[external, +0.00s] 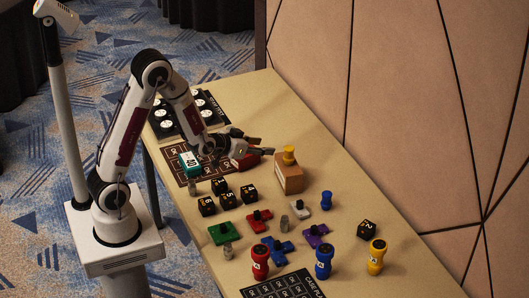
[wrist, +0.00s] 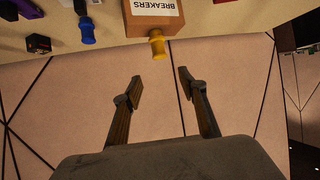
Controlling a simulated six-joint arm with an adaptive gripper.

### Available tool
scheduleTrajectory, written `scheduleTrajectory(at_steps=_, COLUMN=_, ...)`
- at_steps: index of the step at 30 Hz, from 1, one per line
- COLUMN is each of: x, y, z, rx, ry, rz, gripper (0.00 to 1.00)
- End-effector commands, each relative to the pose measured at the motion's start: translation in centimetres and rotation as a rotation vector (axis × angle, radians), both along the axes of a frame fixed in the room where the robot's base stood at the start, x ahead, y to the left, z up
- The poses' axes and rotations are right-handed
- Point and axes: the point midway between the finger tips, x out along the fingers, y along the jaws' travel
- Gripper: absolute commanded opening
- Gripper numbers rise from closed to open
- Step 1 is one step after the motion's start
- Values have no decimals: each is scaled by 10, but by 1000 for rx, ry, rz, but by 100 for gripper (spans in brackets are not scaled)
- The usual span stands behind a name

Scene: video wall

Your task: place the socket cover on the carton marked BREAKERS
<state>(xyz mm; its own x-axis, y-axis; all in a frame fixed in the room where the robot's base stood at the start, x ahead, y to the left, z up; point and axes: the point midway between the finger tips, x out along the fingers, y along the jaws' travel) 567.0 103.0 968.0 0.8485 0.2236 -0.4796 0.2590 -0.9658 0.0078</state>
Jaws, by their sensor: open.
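The tan carton marked BREAKERS (external: 289,179) stands at the far side of the table; its label is readable in the wrist view (wrist: 135,24), which looks upside down. A yellow spool-shaped piece (external: 289,155) stands upright on its top, and it also shows in the wrist view (wrist: 157,46). It may be the socket cover; I cannot tell for certain. My gripper (external: 272,145) is open and empty, to the left of the carton in the external view. In the wrist view, the spread fingers (wrist: 160,79) have nothing between them and are apart from the yellow piece.
A red block (external: 245,161) lies below my gripper. A blue spool-shaped piece (external: 326,200) and a white piece with a knob (external: 300,204) stand near the carton. Several black numbered cubes (external: 228,200) and coloured pieces occupy the front. A patterned wall (external: 400,100) rises behind the table.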

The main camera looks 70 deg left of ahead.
Motion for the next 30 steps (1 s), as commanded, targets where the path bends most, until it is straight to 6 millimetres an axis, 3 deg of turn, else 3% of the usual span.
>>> scheduleTrajectory(at_steps=20, x=0, y=0, z=0, rx=0, ry=0, rz=-1, gripper=42)
scheduleTrajectory(at_steps=30, x=-9, y=-13, z=20, rx=-21, ry=36, rz=-29, gripper=42)
